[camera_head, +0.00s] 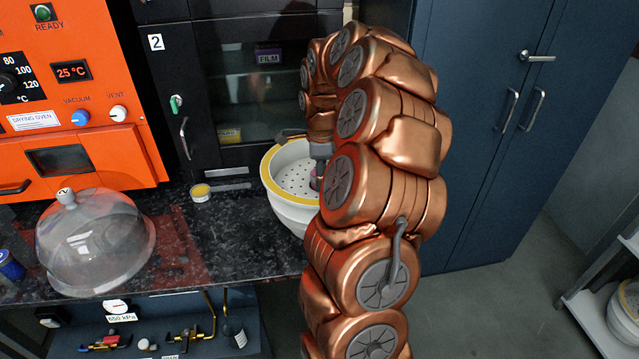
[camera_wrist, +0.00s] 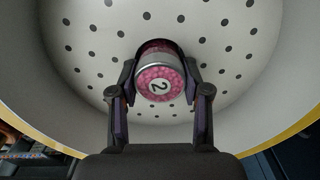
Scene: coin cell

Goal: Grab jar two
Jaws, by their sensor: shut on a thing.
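In the head view my gripper (camera_head: 318,178) reaches down into the white bowl with a yellow rim (camera_head: 276,205). My copper arm hides the bowl's right side and most of the jar there. I cannot tell whether the jar touches the bowl's bottom.
The bowl stands on a dark speckled counter (camera_head: 235,215). An orange drying oven (camera_head: 75,100) is at left. A dark cabinet (camera_head: 250,90) stands behind, and blue lockers (camera_head: 490,150) at right.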

